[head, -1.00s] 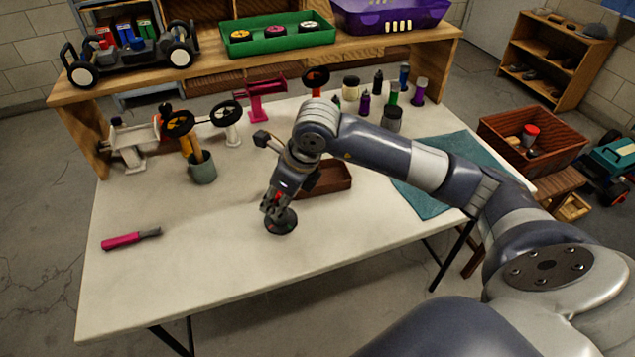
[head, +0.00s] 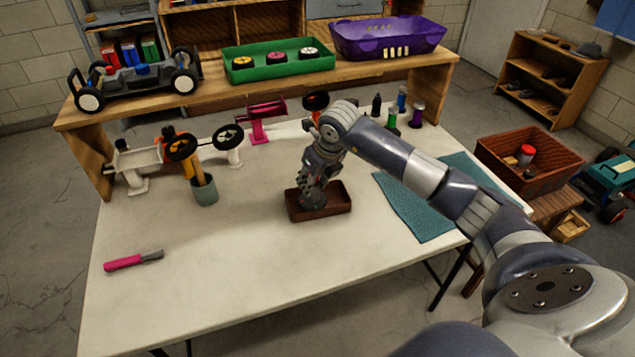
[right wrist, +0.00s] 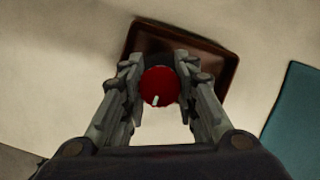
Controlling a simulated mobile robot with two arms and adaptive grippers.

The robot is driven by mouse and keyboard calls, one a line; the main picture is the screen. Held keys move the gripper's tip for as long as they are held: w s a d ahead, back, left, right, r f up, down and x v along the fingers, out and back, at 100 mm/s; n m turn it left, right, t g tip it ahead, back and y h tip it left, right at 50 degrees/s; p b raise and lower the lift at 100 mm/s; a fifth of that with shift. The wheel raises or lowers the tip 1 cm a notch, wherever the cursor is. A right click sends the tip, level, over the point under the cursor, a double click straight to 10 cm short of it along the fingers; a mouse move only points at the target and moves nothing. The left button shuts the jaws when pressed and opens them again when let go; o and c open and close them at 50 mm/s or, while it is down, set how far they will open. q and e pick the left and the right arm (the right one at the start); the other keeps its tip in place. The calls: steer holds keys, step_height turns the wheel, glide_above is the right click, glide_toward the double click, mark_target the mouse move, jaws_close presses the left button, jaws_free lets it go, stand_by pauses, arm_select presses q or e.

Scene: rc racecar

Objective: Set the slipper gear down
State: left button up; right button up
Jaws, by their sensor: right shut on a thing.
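My right gripper (head: 312,196) is over the small brown tray (head: 336,207) in the middle of the table. In the right wrist view it (right wrist: 160,92) is shut on the slipper gear (right wrist: 158,86), which shows a round red face with a white mark and a dark part behind it. The tray (right wrist: 226,82) lies beneath and beyond the gear in that view. In the head view the gear is mostly hidden by the fingers. I cannot tell whether it touches the tray floor. My left gripper is not in view.
A pink-handled tool (head: 133,260) lies at the left on the white table (head: 230,290). A grey-green cup (head: 204,190) and stands are behind it. Several bottles (head: 391,117) stand at the back right. A teal mat (head: 420,205) lies right of the tray. The table front is clear.

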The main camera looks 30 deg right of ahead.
mark_target(318, 183)
steer(key=shift+w+d+f, duration=0.1)
steer(key=shift+w+d, duration=0.25)
steer(key=shift+d, duration=0.25)
steer(key=shift+w+d, duration=0.35)
steer(key=shift+d, duration=0.2)
steer(key=shift+f+p, duration=0.5)
steer(key=shift+f, duration=1.3)
steer(key=shift+f, duration=0.15)
steer(key=o, duration=1.1)
steer(key=shift+s+r, duration=0.15)
steer(key=shift+r, duration=0.45)
steer(key=b+v, duration=0.1)
steer(key=v, duration=1)
steer(key=shift+r, duration=0.1)
